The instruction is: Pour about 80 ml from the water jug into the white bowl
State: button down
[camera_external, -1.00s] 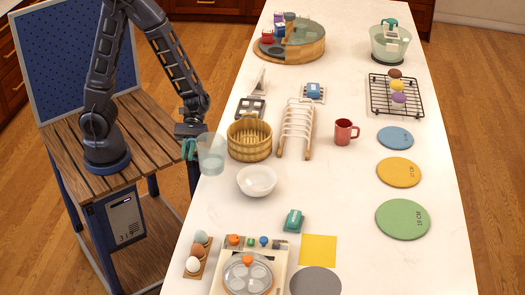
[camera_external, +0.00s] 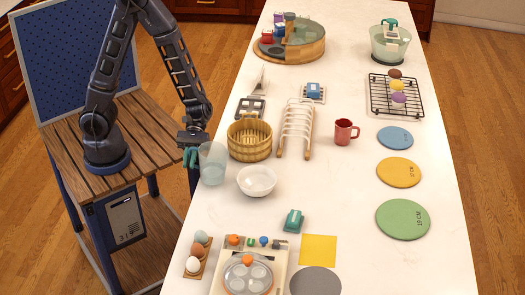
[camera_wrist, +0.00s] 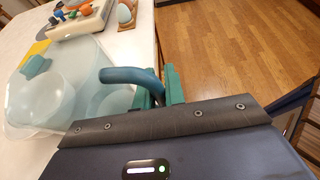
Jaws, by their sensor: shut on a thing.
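The water jug (camera_external: 213,165) is a clear, pale blue container near the counter's left edge, roughly upright, just left of the white bowl (camera_external: 257,181). The external view does not settle whether its base touches the counter. My gripper (camera_external: 192,155) is shut on the jug's handle, on the jug's left side. In the wrist view, the teal fingers (camera_wrist: 162,88) close around the blue-grey handle (camera_wrist: 130,76), and the translucent jug body (camera_wrist: 85,98) fills the left. The bowl stands upright on the counter. Its inside looks white, with no water discernible.
A wooden basket (camera_external: 250,140) stands just behind the bowl and jug. A white rack (camera_external: 295,128) and a red mug (camera_external: 345,132) are to the right. A teal item (camera_external: 293,220) and an egg holder (camera_external: 198,258) lie nearer the camera. Counter right of the bowl is clear.

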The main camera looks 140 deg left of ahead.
aim_at(200, 156)
jog(key=w+r+n, duration=0.1)
jog(key=w+a+r+n+g+h, duration=0.1)
jog(key=r, duration=0.1)
jog(key=w+a+r+n+g, duration=0.1)
jog(key=shift+a+r, duration=0.2)
jog(key=shift+w+a+r+n+g+h, duration=0.3)
jog(key=shift+w+a+n+g+h, duration=0.1)
jog(key=shift+w+n+g, duration=0.15)
jog(key=w+r+n, duration=0.1)
jog(key=a+r+n+g+h, duration=0.1)
jog(key=w+r+n, duration=0.1)
jog(key=shift+w+a+r+h, duration=0.3)
jog(key=shift+a+h, duration=0.1)
jog(key=shift+w+a+r+n+g, duration=0.25)
jog(key=shift+w+r+g, duration=0.2)
jog(key=shift+r, duration=0.15)
jog(key=shift+w+a+n+h, duration=0.5)
jog(key=shift+w+n, duration=0.1)
jog(key=shift+n, duration=0.1)
dwell(1.3)
